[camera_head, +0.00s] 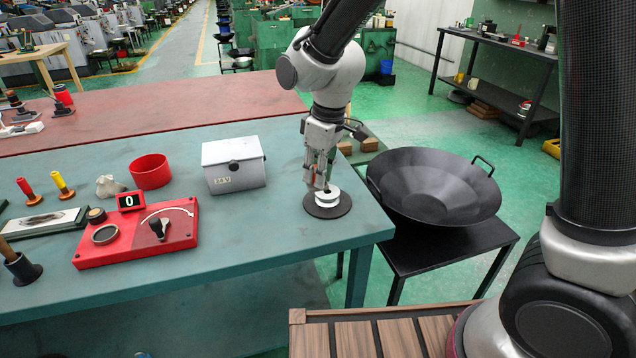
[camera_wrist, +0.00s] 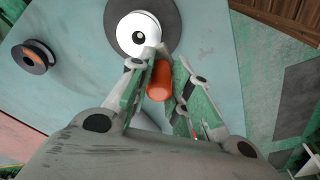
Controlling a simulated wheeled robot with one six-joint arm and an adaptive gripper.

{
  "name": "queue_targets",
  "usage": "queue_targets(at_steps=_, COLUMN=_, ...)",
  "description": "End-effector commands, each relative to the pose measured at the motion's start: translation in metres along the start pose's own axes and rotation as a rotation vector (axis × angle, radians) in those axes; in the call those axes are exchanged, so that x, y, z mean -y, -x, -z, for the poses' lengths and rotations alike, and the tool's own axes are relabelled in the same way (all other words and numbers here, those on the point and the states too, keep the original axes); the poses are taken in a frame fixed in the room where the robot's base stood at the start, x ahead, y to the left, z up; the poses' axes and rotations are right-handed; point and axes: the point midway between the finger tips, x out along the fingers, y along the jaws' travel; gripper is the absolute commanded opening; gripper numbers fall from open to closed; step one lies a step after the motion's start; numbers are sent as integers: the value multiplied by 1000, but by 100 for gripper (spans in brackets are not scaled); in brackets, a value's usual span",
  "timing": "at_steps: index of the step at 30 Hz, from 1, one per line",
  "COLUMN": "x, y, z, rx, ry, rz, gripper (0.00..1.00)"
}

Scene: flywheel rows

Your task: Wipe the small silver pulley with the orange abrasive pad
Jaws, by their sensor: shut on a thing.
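The small silver pulley (camera_head: 327,199) lies flat on a dark round base near the right end of the teal table. In the wrist view the pulley (camera_wrist: 131,42) shows a bright face with a dark centre hole. My gripper (camera_head: 321,184) points down just above the pulley. In the wrist view my gripper (camera_wrist: 156,72) is shut on the orange abrasive pad (camera_wrist: 159,83), which looks like a short orange block between the fingers. The pad is close to the pulley's edge; I cannot tell whether they touch. The pad is not clearly visible in the head view.
A white box (camera_head: 234,165), a red ring (camera_head: 150,171) and a red gauge panel (camera_head: 140,234) stand left on the table. A wide black pan (camera_head: 434,186) sits on a stand to the right. A dark spool (camera_wrist: 33,57) lies near the pulley in the wrist view.

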Motion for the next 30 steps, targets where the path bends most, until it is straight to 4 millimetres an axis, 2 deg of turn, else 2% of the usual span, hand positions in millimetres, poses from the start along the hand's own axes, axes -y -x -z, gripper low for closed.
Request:
queue_targets(at_steps=15, x=-9, y=46, z=7, rx=-2, ry=-9, rz=-3, gripper=0)
queue_targets(at_steps=30, x=-9, y=51, z=7, rx=0, ry=-10, rz=-2, gripper=0)
